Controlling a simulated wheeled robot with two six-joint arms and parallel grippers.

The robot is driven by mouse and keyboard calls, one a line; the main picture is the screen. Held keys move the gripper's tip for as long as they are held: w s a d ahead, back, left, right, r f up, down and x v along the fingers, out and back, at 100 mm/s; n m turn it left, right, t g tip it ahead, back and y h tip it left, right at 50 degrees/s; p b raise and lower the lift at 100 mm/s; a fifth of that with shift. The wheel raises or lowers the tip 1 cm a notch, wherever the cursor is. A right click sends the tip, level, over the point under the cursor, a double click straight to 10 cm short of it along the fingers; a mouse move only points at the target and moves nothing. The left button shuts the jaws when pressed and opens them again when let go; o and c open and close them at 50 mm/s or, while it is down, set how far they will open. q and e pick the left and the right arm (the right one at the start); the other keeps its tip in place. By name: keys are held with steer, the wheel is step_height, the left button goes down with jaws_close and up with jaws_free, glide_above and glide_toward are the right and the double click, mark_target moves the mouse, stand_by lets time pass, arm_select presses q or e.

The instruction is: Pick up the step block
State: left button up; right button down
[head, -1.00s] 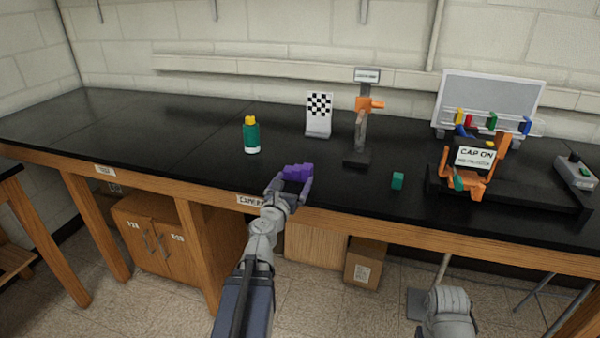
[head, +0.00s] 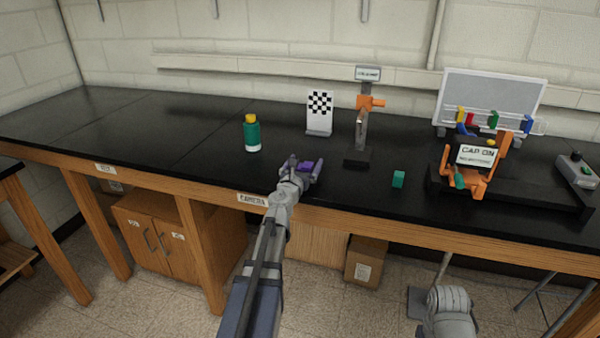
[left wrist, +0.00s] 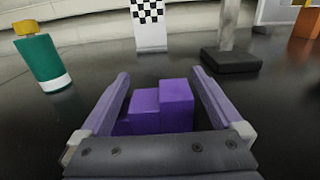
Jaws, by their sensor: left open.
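The step block is a purple stepped block (head: 306,167) on the black bench top near its front edge. In the left wrist view the purple step block (left wrist: 161,108) sits between the two fingers, with its taller step on the right. My left gripper (head: 308,166) is open around the block, one finger on each side; a gap shows at the right finger, and I cannot tell whether the left finger touches. The gripper body (left wrist: 160,90) hides the block's lower part in the wrist view. Only part of my right arm shows at the bottom right; its gripper is out of view.
A green bottle with yellow cap (head: 252,133) stands left. A checkered board (head: 319,113) and a dark-based stand (head: 357,157) are behind. A teal cube (head: 398,179) lies right, before an orange fixture (head: 463,184). The left bench top (head: 120,140) is clear.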

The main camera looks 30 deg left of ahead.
arm_select(q)
steer(key=shift+w+a, duration=0.2)
steer(key=shift+w, duration=0.45)
steer(key=shift+c, duration=0.2)
steer(key=c, duration=1.3)
steer(key=shift+c, duration=0.2)
steer(key=shift+r, duration=0.15)
step_height(320, 180, up, 10)
steer(key=p, duration=1)
